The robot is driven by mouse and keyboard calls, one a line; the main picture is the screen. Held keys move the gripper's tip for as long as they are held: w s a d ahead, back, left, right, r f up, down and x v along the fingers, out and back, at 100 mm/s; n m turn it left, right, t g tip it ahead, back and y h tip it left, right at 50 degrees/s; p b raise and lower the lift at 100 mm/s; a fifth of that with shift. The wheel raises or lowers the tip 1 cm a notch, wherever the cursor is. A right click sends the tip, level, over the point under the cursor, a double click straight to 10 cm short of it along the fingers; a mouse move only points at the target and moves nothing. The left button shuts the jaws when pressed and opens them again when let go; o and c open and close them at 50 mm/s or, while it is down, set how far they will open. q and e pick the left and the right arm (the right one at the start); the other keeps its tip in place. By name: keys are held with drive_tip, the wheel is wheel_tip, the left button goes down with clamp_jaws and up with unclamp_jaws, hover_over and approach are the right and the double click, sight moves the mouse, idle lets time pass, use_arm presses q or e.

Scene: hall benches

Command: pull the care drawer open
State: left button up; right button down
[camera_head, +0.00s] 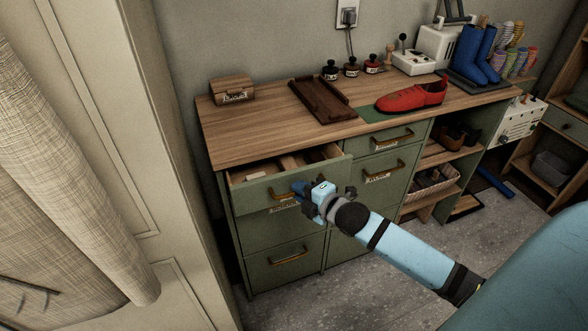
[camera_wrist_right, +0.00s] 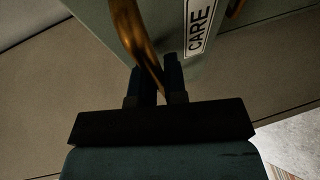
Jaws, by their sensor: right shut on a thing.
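The care drawer (camera_head: 262,191) is the green top-left drawer of the bench cabinet. It stands partly open, and some contents show inside it. Its brass handle (camera_head: 284,195) is on the front, and the handle also shows large in the right wrist view (camera_wrist_right: 128,32). A label reading CARE (camera_wrist_right: 198,27) is beside the handle in the right wrist view. My right gripper (camera_head: 301,188) is at the right end of the handle, and its dark fingers (camera_wrist_right: 158,80) are shut on the handle bar. My left gripper is in neither view.
The wooden benchtop (camera_head: 260,120) holds a small wooden box (camera_head: 232,91), a brown tray (camera_head: 322,100), a red shoe (camera_head: 411,96) and blue boots (camera_head: 474,56). More closed drawers (camera_head: 290,256) lie below. Grey floor is open in front.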

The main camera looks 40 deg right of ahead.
use_arm(q)
drive_tip(key=p, duration=0.2)
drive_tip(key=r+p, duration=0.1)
drive_tip(key=p, duration=0.1)
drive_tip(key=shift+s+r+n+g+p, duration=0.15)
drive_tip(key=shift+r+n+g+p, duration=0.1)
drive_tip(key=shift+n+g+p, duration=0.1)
use_arm(e)
drive_tip(key=s+a, duration=0.3)
drive_tip(key=s, duration=0.9)
drive_tip(key=shift+s, duration=0.2)
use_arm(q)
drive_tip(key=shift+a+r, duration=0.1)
use_arm(e)
drive_tip(key=c, duration=1.5)
unclamp_jaws()
drive_tip(key=shift+o, duration=0.2)
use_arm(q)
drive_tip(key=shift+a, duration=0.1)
